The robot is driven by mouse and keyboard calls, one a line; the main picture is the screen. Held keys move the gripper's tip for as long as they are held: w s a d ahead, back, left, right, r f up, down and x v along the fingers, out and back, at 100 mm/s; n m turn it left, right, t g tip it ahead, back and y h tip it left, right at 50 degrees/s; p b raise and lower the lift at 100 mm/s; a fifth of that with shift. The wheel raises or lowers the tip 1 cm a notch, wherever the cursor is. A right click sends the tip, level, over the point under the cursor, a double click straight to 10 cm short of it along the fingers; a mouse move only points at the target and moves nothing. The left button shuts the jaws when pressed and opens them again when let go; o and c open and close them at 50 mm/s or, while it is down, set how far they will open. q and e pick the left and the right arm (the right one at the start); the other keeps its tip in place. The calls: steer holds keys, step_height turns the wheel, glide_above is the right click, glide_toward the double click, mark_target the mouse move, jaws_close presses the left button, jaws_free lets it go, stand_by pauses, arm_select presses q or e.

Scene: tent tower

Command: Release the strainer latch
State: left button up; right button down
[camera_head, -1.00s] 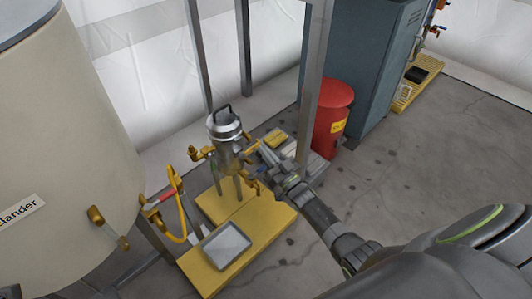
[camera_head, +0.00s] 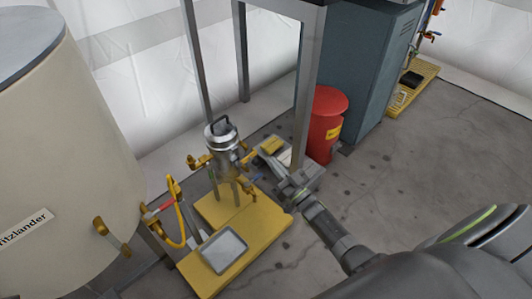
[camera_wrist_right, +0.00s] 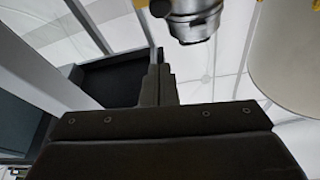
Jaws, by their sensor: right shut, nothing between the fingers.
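The strainer (camera_head: 222,142) is a silvery upright canister with a black lid handle, standing on legs over the yellow platform (camera_head: 262,236). Brass valves and fittings stick out on both its sides. I cannot pick out the latch clearly. My right gripper (camera_head: 263,157) is to the right of the strainer, apart from it, shut and empty. In the right wrist view, the closed dark fingers (camera_wrist_right: 158,78) point up the picture, and part of the strainer (camera_wrist_right: 192,20) shows at the top, beyond them. My left gripper is not in view.
A large cream tank (camera_head: 65,150) stands at left, with a yellow hose (camera_head: 180,215) beside it. A grey tray (camera_head: 222,250) lies on the platform. A metal frame post (camera_head: 308,90), a red drum (camera_head: 325,125) and a grey cabinet (camera_head: 368,65) stand behind. The floor at right is clear.

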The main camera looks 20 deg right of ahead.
steer(key=v, duration=0.4)
steer(key=shift+s+f, duration=0.1)
steer(key=shift+s, duration=0.2)
